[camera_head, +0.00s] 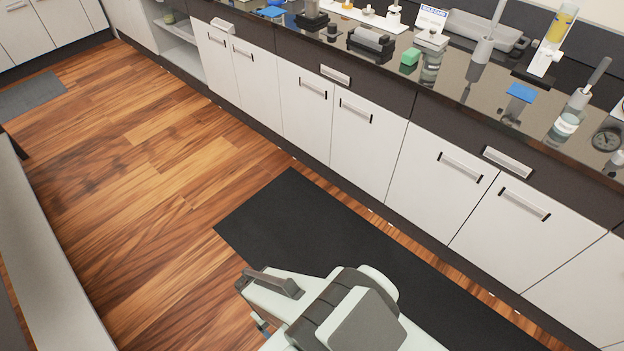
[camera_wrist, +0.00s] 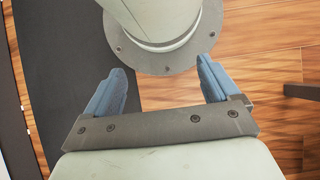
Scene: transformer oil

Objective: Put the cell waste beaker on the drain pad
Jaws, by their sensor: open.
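My gripper (camera_wrist: 162,82) is open in the wrist view, with its two blue fingers apart and nothing between them. It is over the floor, away from the counter, with my own round base behind it. In the head view my arm is at the bottom, and only a bit of blue finger shows. A clear glass vessel with pale liquid (camera_head: 565,124) stands at the right of the counter. Another clear glass vessel (camera_head: 430,69) stands farther left. I cannot tell which, if either, is the cell waste beaker. A flat blue pad (camera_head: 521,92) lies on the counter, possibly the drain pad.
The dark counter (camera_head: 468,97) runs along the back above white cabinets. Open floor and a black mat (camera_head: 300,215) lie in front.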

